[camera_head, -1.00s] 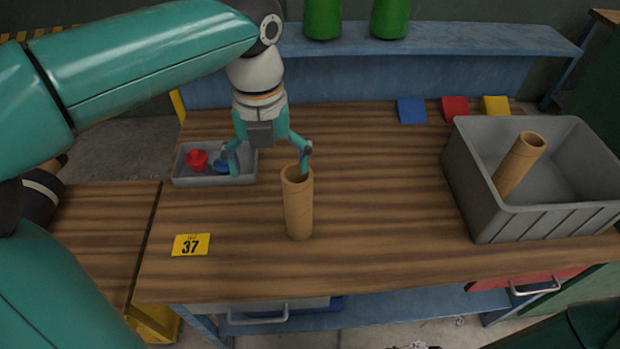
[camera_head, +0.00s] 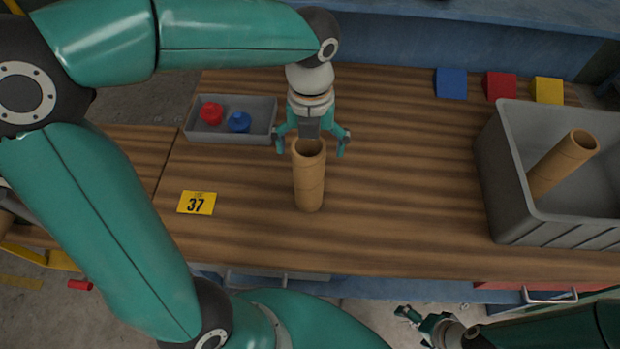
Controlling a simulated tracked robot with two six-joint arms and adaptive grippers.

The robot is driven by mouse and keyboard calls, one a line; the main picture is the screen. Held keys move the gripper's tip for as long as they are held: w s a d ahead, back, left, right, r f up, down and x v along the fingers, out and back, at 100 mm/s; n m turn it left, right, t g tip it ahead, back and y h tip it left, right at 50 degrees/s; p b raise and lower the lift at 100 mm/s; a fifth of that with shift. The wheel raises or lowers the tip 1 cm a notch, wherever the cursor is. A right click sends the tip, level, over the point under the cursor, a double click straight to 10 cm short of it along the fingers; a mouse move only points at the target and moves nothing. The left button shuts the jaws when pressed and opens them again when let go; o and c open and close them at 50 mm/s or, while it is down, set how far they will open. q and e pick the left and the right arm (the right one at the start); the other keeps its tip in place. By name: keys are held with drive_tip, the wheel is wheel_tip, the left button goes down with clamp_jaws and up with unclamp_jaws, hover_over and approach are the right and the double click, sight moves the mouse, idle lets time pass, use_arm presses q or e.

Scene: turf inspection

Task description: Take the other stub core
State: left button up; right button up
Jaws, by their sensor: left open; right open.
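A brown cardboard stub core (camera_head: 309,180) stands upright on the wooden bench, left of the middle. My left gripper (camera_head: 312,146) is open at the top of this core, with one finger to the left and one to the right of it in the picture. I cannot tell whether the fingers touch it. A second stub core (camera_head: 562,163) leans inside the grey crate (camera_head: 507,190) at the right. My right gripper (camera_head: 418,322) is open and empty, low in the view in front of the bench.
A small grey tray (camera_head: 231,136) holds a red and a blue piece. Blue (camera_head: 452,83), red (camera_head: 501,86) and yellow (camera_head: 546,91) blocks stand at the back. The bench between core and crate is clear.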

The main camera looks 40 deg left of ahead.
sight(309, 177)
use_arm(q)
drive_tip(key=f, duration=0.5)
drive_tip(key=shift+w+a+f+p, duration=0.1)
drive_tip(key=shift+w+a+p, duration=0.2)
drive_tip(key=shift+a, duration=0.1)
drive_tip(key=shift+f, duration=0.5)
drive_tip(key=shift+s, duration=0.15)
drive_tip(key=c, duration=1.6)
drive_tip(key=shift+c, duration=0.2)
